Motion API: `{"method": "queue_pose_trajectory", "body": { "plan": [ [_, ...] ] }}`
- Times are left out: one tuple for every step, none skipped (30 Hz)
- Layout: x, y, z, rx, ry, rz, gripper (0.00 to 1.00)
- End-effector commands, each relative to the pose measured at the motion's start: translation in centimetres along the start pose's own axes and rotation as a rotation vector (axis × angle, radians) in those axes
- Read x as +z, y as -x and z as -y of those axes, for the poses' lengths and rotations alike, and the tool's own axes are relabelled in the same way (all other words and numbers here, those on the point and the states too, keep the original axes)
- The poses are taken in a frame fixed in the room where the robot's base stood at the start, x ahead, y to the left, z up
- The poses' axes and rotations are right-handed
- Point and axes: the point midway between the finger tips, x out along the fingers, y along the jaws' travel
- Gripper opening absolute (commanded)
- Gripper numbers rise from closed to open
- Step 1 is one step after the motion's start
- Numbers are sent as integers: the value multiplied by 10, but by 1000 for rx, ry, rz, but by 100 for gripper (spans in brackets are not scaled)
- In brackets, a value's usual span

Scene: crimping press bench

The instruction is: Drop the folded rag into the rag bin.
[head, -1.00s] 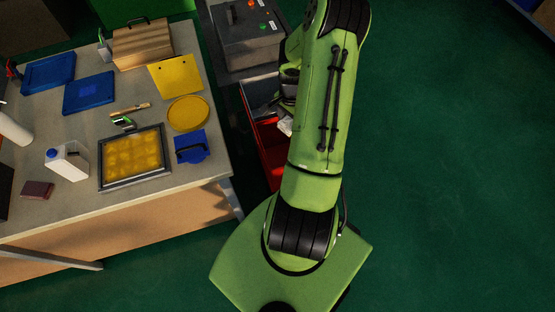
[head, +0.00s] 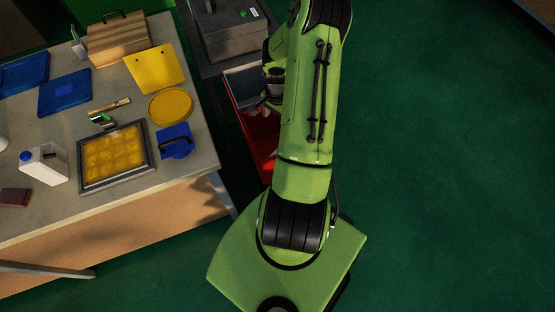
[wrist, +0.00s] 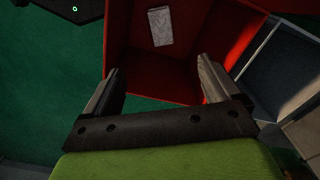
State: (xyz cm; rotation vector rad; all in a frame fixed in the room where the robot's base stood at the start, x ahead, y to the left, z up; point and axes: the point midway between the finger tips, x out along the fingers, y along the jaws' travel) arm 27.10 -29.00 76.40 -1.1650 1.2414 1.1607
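The folded rag (wrist: 160,27) is a small pale grey rectangle. In the wrist view it shows inside the red rag bin (wrist: 125,40), apart from my fingers; whether it rests on the bottom is hard to tell. My gripper (wrist: 159,65) is open, with its two fingers wide apart and nothing between them. In the head view the red bin (head: 266,162) stands on the floor beside the bench, partly hidden behind my arm. My gripper (head: 268,104) is over the bin there, and the rag is not clearly visible.
The bench (head: 185,185) on the left holds a yellow-filled tray (head: 113,155), a white jug (head: 43,164) and a wooden box (head: 118,38). A grey bin (wrist: 270,70) adjoins the red one. The green floor (head: 450,150) at right is clear.

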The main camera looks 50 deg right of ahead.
Motion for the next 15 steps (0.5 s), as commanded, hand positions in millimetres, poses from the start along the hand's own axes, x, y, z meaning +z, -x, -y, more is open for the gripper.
{"method": "queue_pose_trajectory", "body": {
  "plan": [
    [0, 0, 0, 0, 0, 0, 90],
    [0, 0, 0, 0, 0, 0, 90],
    [0, 0, 0, 0, 0, 0, 90],
    [0, 0, 0, 0, 0, 0, 90],
    [0, 0, 0, 0, 0, 0, 90],
    [0, 2, 0, 0, 0, -1, 90],
    [0, 4, 0, -1, 0, -1, 90],
    [-1, 8, 0, -1, 0, -3, 90],
    [-1, 14, 0, -2, 0, -3, 90],
    [-1, 21, 0, -1, 0, -4, 90],
    [-1, 28, 1, -2, 0, -5, 90],
    [-1, 40, 1, -3, 0, -6, 90],
    [-1, 49, 1, -4, 0, -6, 90],
    [-1, 58, 1, -3, 0, -6, 90],
    [-2, 70, 1, -3, -1, -7, 90]
  ]
}}
